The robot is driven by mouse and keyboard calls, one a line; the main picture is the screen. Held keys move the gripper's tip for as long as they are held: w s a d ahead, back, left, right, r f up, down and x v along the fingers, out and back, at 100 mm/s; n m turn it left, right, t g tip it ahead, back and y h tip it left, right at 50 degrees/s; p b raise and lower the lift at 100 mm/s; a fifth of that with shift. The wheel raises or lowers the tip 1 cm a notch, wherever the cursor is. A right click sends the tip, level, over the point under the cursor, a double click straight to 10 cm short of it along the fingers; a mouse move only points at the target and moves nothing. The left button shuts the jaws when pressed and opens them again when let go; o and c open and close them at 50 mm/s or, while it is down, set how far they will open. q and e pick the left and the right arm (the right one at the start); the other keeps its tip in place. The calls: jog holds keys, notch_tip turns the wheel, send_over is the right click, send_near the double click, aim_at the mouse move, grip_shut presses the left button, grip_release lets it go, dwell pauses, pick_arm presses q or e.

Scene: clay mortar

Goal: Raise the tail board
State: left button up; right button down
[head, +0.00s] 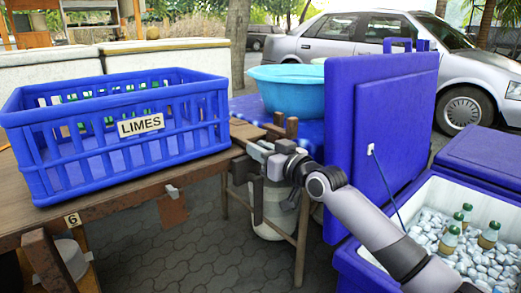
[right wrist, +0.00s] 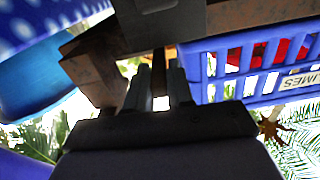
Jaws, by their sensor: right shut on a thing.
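A brown wooden board (head: 245,131), which looks like the tail board, is at the right end of the wooden table, beside the blue crate. It appears about level with the table top, but its exact tilt is hard to tell. My right gripper (head: 254,151) is at the board's near right edge, shut on it. In the right wrist view the two dark fingers (right wrist: 158,82) close around a narrow brown piece under a wooden beam (right wrist: 98,62). My left gripper is not in view.
A blue crate labelled LIMES (head: 140,126) stands on the table (head: 110,205). A turquoise basin (head: 287,92) sits on a blue spotted surface behind my gripper. A blue cooler (head: 345,262) with ice and bottles, its lid (head: 390,125) upright, stands right. A whitish bucket (head: 272,215) is below.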

jog(key=shift+r+m+p, duration=0.3)
jog(key=shift+r, duration=0.2)
jog(key=shift+w+d+r+m+p, duration=0.1)
jog(key=shift+r+m+p, duration=0.2)
jog(key=shift+m+p, duration=0.1)
pick_arm(q)
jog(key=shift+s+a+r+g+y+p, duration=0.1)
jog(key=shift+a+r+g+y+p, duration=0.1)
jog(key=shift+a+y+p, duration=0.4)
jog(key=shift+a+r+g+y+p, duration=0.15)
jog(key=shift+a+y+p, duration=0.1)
jog(key=shift+p, duration=0.6)
pick_arm(e)
jog(key=shift+w+d+r+m, duration=0.2)
jog(key=shift+d+r+m, duration=0.1)
jog(key=shift+r+m, duration=0.45)
jog(key=shift+w+d+r+m, duration=0.3)
jog(key=shift+r+m, duration=0.2)
jog(key=shift+m, duration=0.4)
jog(key=shift+w+d+r+m, duration=0.15)
jog(key=shift+d+r+m, duration=0.15)
jog(key=shift+r+m, duration=0.45)
jog(key=shift+d+f, duration=0.1)
